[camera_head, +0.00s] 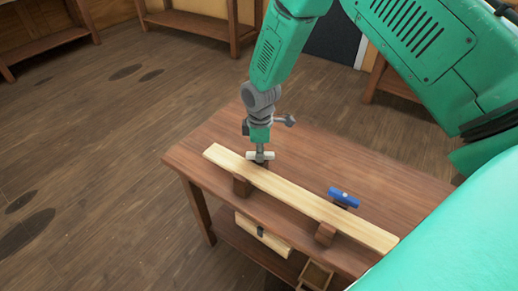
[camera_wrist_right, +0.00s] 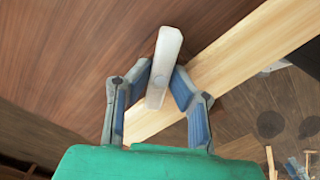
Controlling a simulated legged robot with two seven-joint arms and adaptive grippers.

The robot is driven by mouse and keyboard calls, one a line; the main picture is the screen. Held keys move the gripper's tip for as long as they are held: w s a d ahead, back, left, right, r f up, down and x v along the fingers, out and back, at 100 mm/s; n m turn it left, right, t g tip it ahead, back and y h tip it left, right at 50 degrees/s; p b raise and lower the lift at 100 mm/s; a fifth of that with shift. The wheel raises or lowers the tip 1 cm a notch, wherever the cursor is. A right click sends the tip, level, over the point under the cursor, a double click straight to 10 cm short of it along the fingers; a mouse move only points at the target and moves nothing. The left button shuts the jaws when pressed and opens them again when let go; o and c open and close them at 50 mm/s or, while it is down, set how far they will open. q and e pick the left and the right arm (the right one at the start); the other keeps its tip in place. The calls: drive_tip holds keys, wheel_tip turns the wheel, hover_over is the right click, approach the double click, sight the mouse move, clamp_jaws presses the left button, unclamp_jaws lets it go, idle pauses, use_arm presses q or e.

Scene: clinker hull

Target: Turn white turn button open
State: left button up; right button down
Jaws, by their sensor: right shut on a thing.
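The white turn button (camera_head: 268,155) is a short pale bar at the far edge of the light wooden plank (camera_head: 320,208), near its left end. In the right wrist view the white turn button (camera_wrist_right: 164,60) is a long bar whose lower part overlaps the plank (camera_wrist_right: 235,65). My right gripper (camera_head: 259,152) reaches down onto the button from above. In the wrist view my right gripper (camera_wrist_right: 160,75) has one finger on each side of the bar, shut on it. The button's pivot is hidden. My left gripper is not in view.
A blue turn button (camera_head: 343,197) stands behind the plank, to the right. The plank rests on dark blocks (camera_head: 326,234) on the brown table (camera_head: 215,140). A pale panel with a dark latch (camera_head: 264,236) and a small wooden box (camera_head: 316,274) are below the front edge.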

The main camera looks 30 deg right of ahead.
drive_tip(key=m+p, duration=0.1)
drive_tip(key=m, duration=0.2)
drive_tip(key=shift+w+d+r, duration=0.1)
drive_tip(key=shift+m+p, duration=0.4)
drive_tip(key=shift+m, duration=1.3)
drive_tip(key=c, duration=1.5)
unclamp_jaws()
drive_tip(key=shift+r, duration=0.4)
wheel_tip(320, 180, up, 11)
drive_tip(key=shift+f, duration=0.1)
